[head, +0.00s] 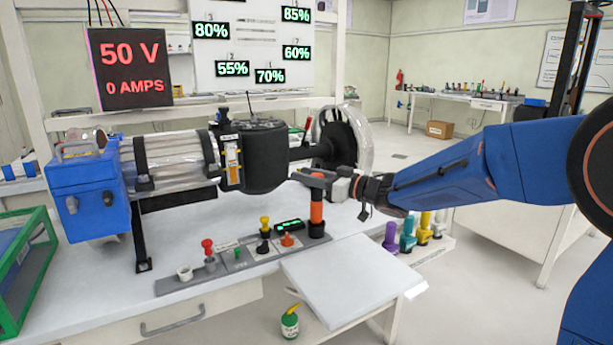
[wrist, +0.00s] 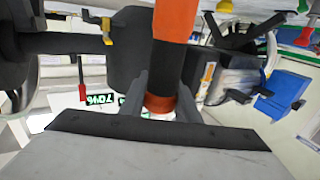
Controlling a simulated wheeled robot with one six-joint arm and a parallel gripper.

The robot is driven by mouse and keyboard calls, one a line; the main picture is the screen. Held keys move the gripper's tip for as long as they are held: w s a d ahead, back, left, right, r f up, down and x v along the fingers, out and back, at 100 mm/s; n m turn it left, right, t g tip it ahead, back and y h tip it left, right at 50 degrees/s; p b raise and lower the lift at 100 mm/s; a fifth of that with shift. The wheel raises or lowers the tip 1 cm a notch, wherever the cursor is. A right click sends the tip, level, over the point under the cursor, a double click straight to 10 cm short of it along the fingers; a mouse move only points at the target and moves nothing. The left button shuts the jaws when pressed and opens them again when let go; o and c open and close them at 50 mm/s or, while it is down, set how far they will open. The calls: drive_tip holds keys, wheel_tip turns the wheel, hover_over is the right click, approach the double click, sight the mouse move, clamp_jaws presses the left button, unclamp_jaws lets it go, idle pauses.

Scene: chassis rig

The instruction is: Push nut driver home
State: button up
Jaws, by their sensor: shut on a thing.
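The nut driver, with an orange and black handle (head: 316,213), stands upright at the right end of the grey tool strip (head: 180,285). My gripper (head: 318,178) is shut on its upper part, reaching in from the right. In the wrist view the nut driver (wrist: 168,58) runs between the two fingers of my gripper (wrist: 163,95). Its lower end meets a black base on the strip in the head view. I cannot tell how deep it sits there.
The motor rig (head: 262,160) with a clear-rimmed wheel (head: 345,140) stands close behind my gripper. Several coloured knobs and tools stand on the strip to the left. A white board (head: 350,280) juts out in front. Several coloured pegs (head: 407,238) stand to the right, below my arm.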

drive_tip(key=o, duration=1.1)
drive_tip(key=shift+c, duration=0.2)
